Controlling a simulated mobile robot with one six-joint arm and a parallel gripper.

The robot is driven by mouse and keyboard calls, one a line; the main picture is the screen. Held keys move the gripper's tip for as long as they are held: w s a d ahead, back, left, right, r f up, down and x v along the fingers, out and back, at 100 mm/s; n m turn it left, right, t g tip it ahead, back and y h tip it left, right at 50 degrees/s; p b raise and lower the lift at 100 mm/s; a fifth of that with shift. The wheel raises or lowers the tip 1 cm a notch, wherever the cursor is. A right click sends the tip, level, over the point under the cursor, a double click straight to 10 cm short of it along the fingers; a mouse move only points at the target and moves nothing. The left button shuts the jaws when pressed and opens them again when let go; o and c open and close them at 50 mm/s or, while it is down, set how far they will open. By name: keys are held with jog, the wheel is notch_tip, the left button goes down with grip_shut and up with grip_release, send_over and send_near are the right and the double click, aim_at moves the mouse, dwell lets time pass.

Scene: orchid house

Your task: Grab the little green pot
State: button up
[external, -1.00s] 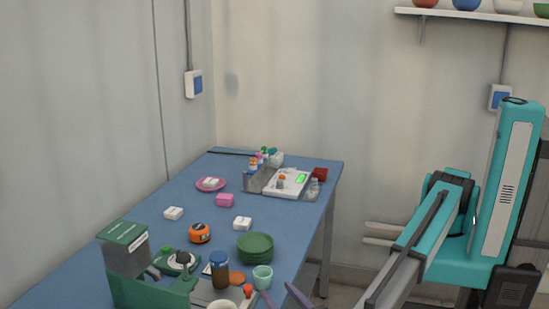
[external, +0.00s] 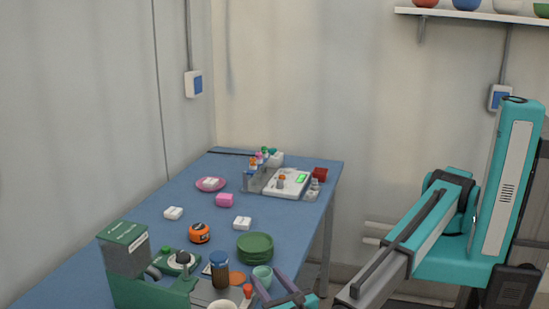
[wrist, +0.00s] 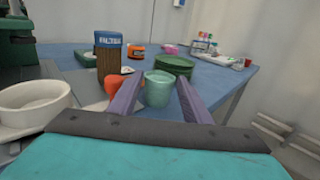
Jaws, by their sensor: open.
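The little green pot (external: 262,274) is pale mint and stands upright near the front right edge of the blue table. It also shows in the wrist view (wrist: 158,92), in the middle ahead. My gripper (wrist: 158,84) is open, its two purple fingers pointing at the pot, one to each side of it in the wrist view. I cannot tell how far the tips reach around it. In the external view my gripper (external: 274,284) is at the pot's near side, low in the picture.
A stack of dark green saucers (external: 255,246) stands right behind the pot. A blue-lidded brown jar (external: 219,270) and a small red-orange object (wrist: 114,85) are close on the left. A white cup (wrist: 35,103) is at left. The right side is free.

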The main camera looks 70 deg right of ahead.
aim_at(259, 268)
jog(key=shift+x, duration=0.9)
jog(key=shift+x, duration=2.75)
jog(key=c, duration=0.7)
